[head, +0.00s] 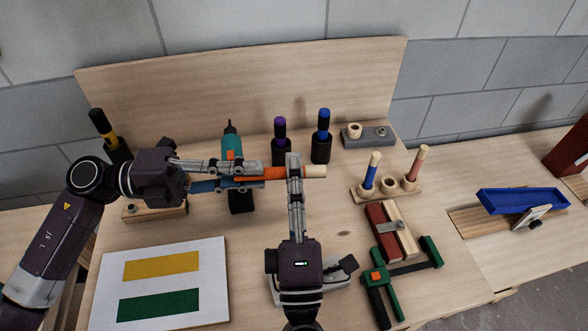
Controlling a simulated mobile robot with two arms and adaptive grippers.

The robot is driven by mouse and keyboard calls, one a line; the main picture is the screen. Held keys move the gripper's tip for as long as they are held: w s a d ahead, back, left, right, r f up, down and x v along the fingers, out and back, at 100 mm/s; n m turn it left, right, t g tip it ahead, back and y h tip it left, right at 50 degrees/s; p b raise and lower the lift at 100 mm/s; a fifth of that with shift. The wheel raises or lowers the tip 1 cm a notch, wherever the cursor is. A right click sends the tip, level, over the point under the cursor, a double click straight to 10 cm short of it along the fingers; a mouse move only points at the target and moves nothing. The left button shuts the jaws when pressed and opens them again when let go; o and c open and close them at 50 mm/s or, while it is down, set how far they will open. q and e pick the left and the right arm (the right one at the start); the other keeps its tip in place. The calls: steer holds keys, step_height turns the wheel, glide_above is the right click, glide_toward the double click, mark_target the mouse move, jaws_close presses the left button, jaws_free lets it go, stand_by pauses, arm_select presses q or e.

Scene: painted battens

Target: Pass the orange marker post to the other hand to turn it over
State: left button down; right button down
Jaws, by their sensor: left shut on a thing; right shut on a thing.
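The orange marker post (275,173) lies roughly level between my two grippers, with a bare wood end (315,171) at the right and a blue part at the left. My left gripper (258,174) comes in from the left and is shut along the post; its fingers partly hide it. My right gripper (294,170) comes up from below and is shut on the post near the bare wood end. A wooden stand (372,195) at the right holds a blue post (371,172) and a red post (415,166), upright, with an empty-looking holder between them.
Behind the grippers stand a teal driver (232,145), a purple-topped bottle (280,145) and a blue-topped bottle (322,140). A green clamp (390,290) and red block (384,235) lie right. A white board (160,285) with yellow and green bars lies front left.

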steer(key=c, duration=1.8)
jaws_free()
steer(key=shift+s, duration=0.1)
steer(key=v, duration=1.2)
